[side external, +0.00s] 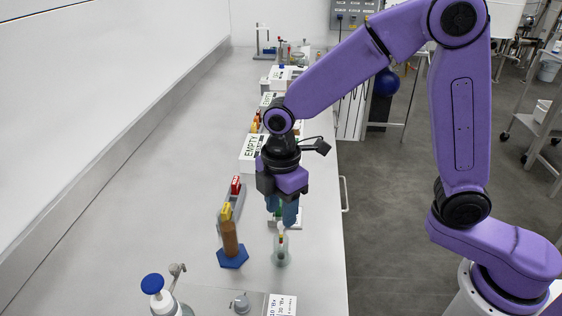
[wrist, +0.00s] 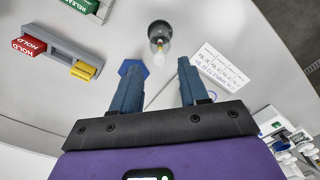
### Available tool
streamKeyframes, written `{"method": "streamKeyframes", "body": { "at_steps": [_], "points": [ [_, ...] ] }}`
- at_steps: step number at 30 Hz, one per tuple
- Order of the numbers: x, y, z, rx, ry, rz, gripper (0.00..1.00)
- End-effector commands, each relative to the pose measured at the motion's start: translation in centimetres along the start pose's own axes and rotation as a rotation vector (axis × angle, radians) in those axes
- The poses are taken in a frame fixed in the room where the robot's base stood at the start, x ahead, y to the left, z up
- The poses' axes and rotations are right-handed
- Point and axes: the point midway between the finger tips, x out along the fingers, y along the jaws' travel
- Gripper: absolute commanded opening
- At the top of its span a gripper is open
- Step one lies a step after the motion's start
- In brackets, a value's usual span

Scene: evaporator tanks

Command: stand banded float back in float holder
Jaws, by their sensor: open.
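My gripper (side external: 281,217) is just above the float, pointing down. In the wrist view my gripper (wrist: 158,72) has its blue fingers apart, with nothing held between them and the float just beyond their tips.
A brown cylinder (side external: 230,240) on a blue hexagonal base (side external: 233,258) stands left of the float. A grey block with a red HOLD tab (wrist: 29,46) and a yellow tab (wrist: 83,70) is nearby. A printed card (wrist: 218,68) lies close.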

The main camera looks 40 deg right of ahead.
Motion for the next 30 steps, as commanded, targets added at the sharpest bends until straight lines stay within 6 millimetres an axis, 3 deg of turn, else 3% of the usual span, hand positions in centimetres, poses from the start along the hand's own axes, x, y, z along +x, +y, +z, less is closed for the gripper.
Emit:
{"method": "streamKeyframes", "body": {
  "at_steps": [12,18,24,30],
  "points": [
    [-9.0,0.1,-0.1,0.0,0.005,0.006,0.44],
    [-12.5,0.1,-0.1,0.0,0.003,0.004,0.44],
    [-14.3,0.0,0.0,0.0,0.0,0.001,0.44],
    [-14.6,0.0,0.0,0.0,0.0,0.0,0.44]
  ]
}}
